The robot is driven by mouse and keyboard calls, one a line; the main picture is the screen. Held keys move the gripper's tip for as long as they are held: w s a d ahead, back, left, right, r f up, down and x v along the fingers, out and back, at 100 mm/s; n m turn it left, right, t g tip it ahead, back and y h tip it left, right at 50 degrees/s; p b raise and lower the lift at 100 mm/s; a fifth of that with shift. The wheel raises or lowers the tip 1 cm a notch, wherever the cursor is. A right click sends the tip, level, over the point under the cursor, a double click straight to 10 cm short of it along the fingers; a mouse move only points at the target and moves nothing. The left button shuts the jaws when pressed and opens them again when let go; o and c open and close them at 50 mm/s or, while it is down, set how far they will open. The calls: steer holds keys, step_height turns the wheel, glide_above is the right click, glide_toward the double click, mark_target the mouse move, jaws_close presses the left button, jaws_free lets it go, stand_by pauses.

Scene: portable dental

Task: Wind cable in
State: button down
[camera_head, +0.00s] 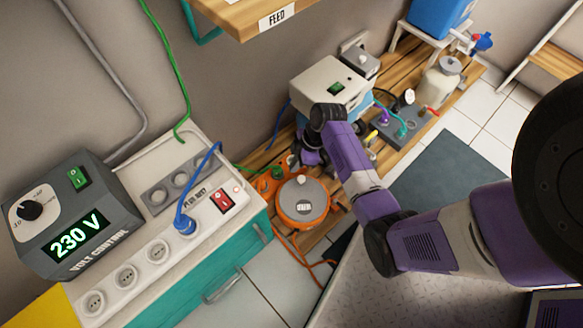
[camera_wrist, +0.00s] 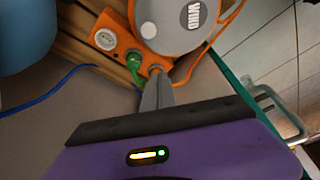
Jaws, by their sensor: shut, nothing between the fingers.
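The orange cable reel (camera_head: 290,222) stands on the wooden bench, with a grey round top (camera_head: 303,192) bearing a pale label. In the wrist view the label (camera_wrist: 193,14) reads WIND. Orange cable (camera_head: 303,256) trails from the reel over the bench edge towards the floor. It also shows beside the reel in the wrist view (camera_wrist: 211,52). My gripper (camera_wrist: 160,76) is shut and empty, its fingertips by the reel's orange socket block (camera_wrist: 115,42), just short of the round top in the picture. Whether they touch the block is unclear.
A green plug (camera_wrist: 133,60) sits in the reel's socket block. A white and blue machine (camera_head: 331,84) stands behind my gripper. The volt control box (camera_head: 75,215) and power strip (camera_head: 155,250) are at left. A blue cable (camera_wrist: 45,98) crosses the wrist view.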

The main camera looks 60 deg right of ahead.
mark_target(299, 178)
steer(key=shift+n, duration=0.6)
steer(key=b+x, duration=0.5)
steer(key=x, duration=0.5)
steer(key=shift+f, duration=0.15)
steer(key=shift+s+d+f+b, duration=0.15)
steer(key=shift+s+d+b, duration=0.55)
steer(key=shift+s+d, duration=0.65)
steer(key=shift+s, duration=0.05)
steer(key=shift+s+d+r+m+p, duration=0.15)
steer(key=shift+r+m+p, duration=0.1)
steer(key=shift+m+p, duration=0.25)
steer(key=shift+s+d+m+p, duration=0.2)
steer(key=shift+m+p, duration=0.2)
steer(key=shift+p, duration=0.15)
steer(key=shift+s+d+f+m+t+h+p, duration=0.2)
steer(key=shift+s+d+m+t+h+p, duration=0.15)
steer(key=shift+m, duration=0.35)
